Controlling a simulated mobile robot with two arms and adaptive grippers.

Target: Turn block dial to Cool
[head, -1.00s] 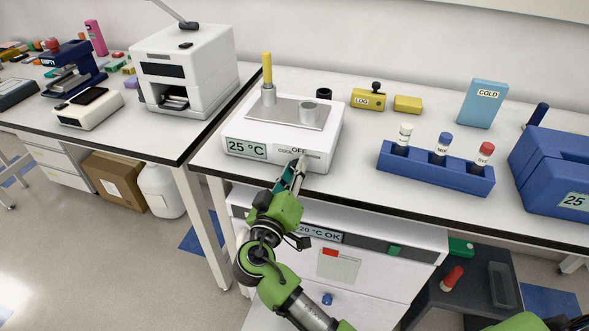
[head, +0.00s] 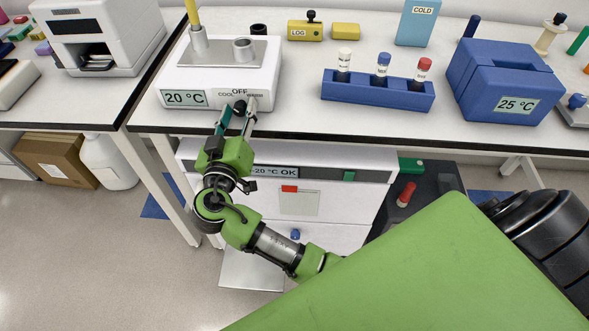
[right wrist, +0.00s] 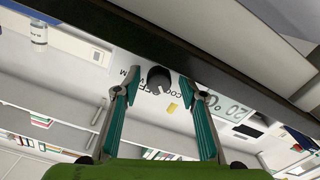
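The white block heater (head: 174,78) stands at the front left of the right-hand bench. Its display (head: 185,98) reads 20 °C. Its black dial (head: 240,105) sits on the front face under OFF, with COOL to the left and WARM, partly covered, to the right. My right gripper (head: 236,112) is at the dial, fingers pointing up at the front face. In the right wrist view the dial (right wrist: 159,77) lies between the spread fingertips (right wrist: 160,90), with a gap on each side. My left gripper is not in view.
A blue rack (head: 378,94) with capped tubes and a blue box (head: 505,80) marked 25 °C stand to the right. A white freezer (head: 330,160) is under the bench. A white machine (head: 98,35) stands on the left bench.

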